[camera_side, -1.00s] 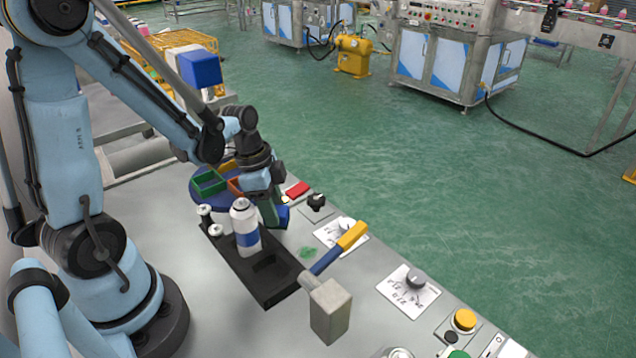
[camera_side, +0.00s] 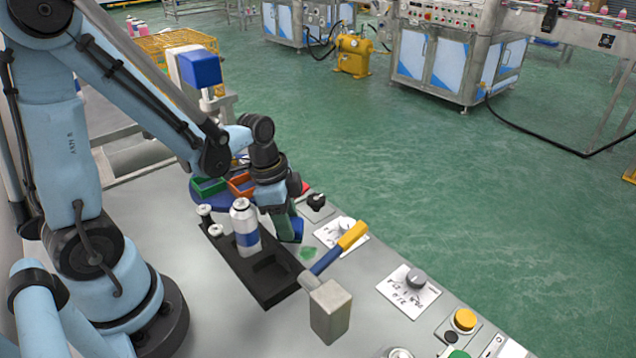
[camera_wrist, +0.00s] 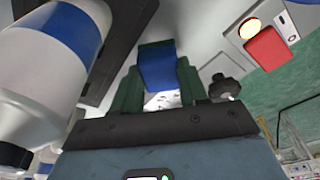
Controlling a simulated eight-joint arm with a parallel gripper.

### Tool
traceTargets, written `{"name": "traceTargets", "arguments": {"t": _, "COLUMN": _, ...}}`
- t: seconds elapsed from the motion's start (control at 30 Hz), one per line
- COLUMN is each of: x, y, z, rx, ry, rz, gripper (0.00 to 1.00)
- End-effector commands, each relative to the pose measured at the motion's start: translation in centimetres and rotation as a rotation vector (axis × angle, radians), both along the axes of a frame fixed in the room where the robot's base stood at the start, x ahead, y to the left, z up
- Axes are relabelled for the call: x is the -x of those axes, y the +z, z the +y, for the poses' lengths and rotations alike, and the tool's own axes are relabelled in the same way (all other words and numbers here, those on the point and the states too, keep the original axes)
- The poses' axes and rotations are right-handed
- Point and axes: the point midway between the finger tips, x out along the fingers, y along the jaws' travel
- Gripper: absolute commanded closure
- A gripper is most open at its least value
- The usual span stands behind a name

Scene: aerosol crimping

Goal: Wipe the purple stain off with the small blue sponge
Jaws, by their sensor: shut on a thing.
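My gripper (camera_side: 284,222), with green fingers, is shut on the small blue sponge (camera_side: 297,229), low over the grey bench to the right of the white and blue can. In the wrist view the sponge (camera_wrist: 157,66) sits between the two fingers. I cannot tell whether it touches the bench. I see no purple stain; a green smudge (camera_side: 308,252) shows on the bench, just below and right of the sponge, near the hammer's handle.
The can (camera_side: 245,228) stands in a black holder (camera_side: 274,287). Knobs, including a black one (camera_side: 316,202), line the bench's right edge. A round blue tray with bins (camera_side: 207,187) is behind.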

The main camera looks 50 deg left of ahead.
Motion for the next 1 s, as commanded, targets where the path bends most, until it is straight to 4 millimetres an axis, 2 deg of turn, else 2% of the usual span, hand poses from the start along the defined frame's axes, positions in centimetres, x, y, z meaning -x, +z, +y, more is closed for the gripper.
{"name": "traceTargets", "arguments": {"t": 0.3, "x": 0.0, "y": 0.1, "z": -0.7, "rx": 0.002, "ry": 0.001, "rz": 0.000, "gripper": 0.90}}
{"name": "traceTargets", "arguments": {"t": 0.7, "x": 0.0, "y": -0.2, "z": 2.1, "rx": -0.003, "ry": 0.003, "rz": -0.001, "gripper": 0.90}}
{"name": "traceTargets", "arguments": {"t": 1.0, "x": 0.0, "y": -0.2, "z": 3.2, "rx": -0.006, "ry": 0.006, "rz": -0.001, "gripper": 0.90}}
